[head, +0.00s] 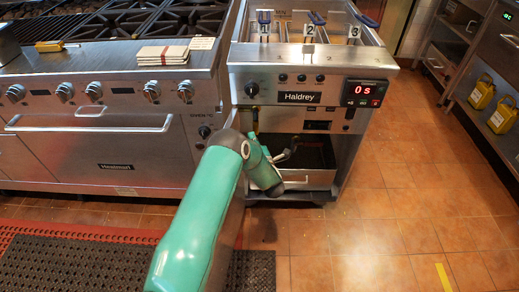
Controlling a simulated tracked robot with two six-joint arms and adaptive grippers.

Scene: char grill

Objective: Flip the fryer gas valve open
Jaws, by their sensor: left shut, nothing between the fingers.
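The fryer (300,80) stands at the centre, with a "Haldrey" plate and a red display reading 0 s on its front panel. Below the panel, its lower cabinet is open and dark inside. My left arm reaches up from the bottom to this opening. My left gripper (287,152) is small and dark there, at the front of the cabinet; it looks shut with nothing held. A thin yellowish part (255,121) shows below the panel at the opening's left side. I cannot clearly make out the gas valve; my arm covers part of the opening. My right gripper is not in view.
Numbered fryer baskets sit on top of the fryer. A shelf with yellow containers (481,93) is at the right. Tiled floor (400,200) is clear between; a dark mat (90,262) lies front left.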

